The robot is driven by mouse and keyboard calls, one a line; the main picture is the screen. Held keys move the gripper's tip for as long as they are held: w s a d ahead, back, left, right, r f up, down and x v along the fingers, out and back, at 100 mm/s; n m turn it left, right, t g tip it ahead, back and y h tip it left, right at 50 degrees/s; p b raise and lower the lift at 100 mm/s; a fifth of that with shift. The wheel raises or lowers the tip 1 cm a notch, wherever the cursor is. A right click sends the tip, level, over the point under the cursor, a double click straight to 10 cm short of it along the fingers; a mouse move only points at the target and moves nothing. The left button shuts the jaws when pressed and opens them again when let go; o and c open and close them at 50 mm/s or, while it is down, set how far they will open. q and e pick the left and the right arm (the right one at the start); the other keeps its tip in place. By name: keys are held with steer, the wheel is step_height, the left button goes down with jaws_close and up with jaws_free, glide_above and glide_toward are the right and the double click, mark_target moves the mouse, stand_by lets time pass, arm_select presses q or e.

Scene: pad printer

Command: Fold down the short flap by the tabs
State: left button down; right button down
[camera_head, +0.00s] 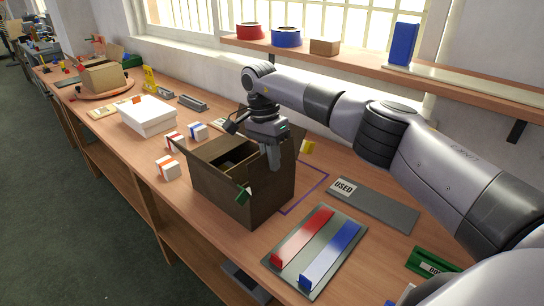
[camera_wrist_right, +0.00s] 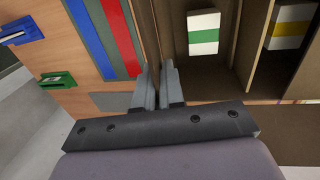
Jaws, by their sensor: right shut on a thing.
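An open brown cardboard box (camera_head: 230,193) stands on the workbench, with flaps raised around its top. My right gripper (camera_head: 273,160) is at the box's right side, pointing down. In the right wrist view its fingers (camera_wrist_right: 158,88) are close together, shut on the edge of a thin brown panel (camera_wrist_right: 146,35), apparently a flap or wall of the box. Inside the box are a white and green carton (camera_wrist_right: 203,33) and a white and yellow carton (camera_wrist_right: 289,27). My left gripper is out of view.
A grey tray with a red bar (camera_head: 302,236) and a blue bar (camera_head: 330,256) lies right of the box. A grey plate marked USED (camera_head: 385,208) lies behind it. Small cartons (camera_head: 167,168) and a white box (camera_head: 148,117) stand left. A shelf (camera_head: 390,65) runs above.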

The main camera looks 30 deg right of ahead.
stand_by(0.4)
steer(key=c, duration=1.3)
jaws_free()
steer(key=shift+w+a+r+b, duration=0.1)
steer(key=shift+w+r, duration=0.1)
steer(key=shift+r, duration=1)
steer(key=shift+w+a+r+b, duration=0.1)
steer(key=shift+w+r, duration=0.1)
steer(key=shift+r, duration=0.95)
steer(key=shift+w+a+r+b, duration=0.1)
steer(key=shift+w+r, duration=0.1)
steer(key=shift+r, duration=1)
